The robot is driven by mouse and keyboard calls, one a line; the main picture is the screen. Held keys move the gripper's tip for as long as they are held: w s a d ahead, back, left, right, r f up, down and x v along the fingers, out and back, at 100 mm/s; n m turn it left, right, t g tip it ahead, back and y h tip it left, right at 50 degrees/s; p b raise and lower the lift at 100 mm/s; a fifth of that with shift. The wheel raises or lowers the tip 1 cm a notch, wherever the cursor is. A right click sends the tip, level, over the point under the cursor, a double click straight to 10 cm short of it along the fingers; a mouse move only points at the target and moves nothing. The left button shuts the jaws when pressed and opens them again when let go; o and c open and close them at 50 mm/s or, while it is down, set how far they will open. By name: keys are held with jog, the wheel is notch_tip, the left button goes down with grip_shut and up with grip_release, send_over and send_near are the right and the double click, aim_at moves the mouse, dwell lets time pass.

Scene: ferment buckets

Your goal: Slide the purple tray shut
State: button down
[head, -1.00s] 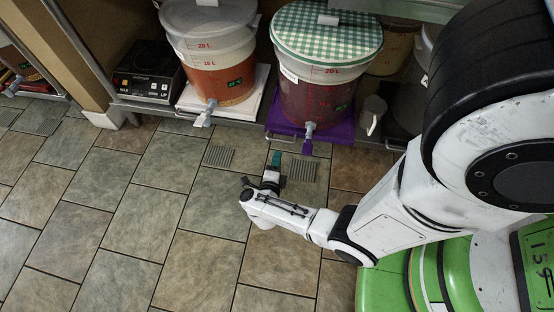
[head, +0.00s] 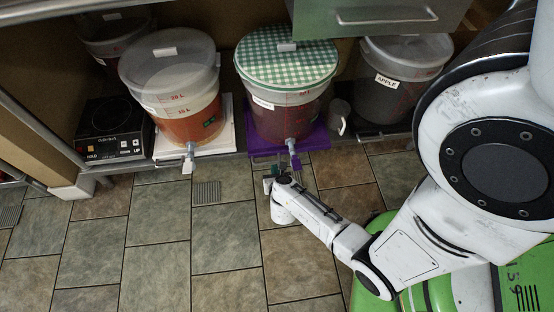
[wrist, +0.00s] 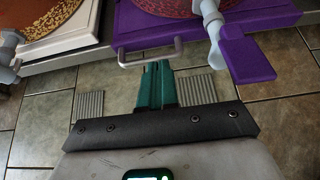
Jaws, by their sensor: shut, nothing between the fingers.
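The purple tray (head: 319,139) carries a bucket (head: 284,118) with a green checked lid. Its front sticks out past the shelf edge. In the wrist view the tray (wrist: 150,27) is at the top, with a pale bar handle (wrist: 151,56) on its front. The bucket's tap, with a purple lever (wrist: 246,55), hangs over the front, right of the handle. My gripper (head: 269,184) is in front of the tray in the head view. In the wrist view my teal fingers (wrist: 157,68) are shut and empty, tips just at the handle; contact cannot be told.
Left of the tray, another bucket (head: 172,85) stands on a white tray (head: 222,128), with a black hot plate (head: 112,130) beyond. A grey jug (head: 338,117) and an APPLE bucket (head: 395,80) stand right. A grey drawer (head: 375,15) overhangs above.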

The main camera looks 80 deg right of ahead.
jog(key=b, duration=0.4)
send_near(269, 144)
jog(key=f, duration=0.2)
jog(key=d+f, duration=0.1)
jog(key=f, duration=0.1)
jog(key=shift+w, duration=0.1)
jog(key=shift+d, duration=0.15)
jog(key=d, duration=0.1)
jog(key=w+d, duration=0.1)
jog(key=d, duration=0.2)
jog(key=shift+w, duration=0.4)
jog(key=shift+w+d, duration=0.15)
jog(key=shift+d, duration=0.15)
jog(key=shift+r, duration=0.1)
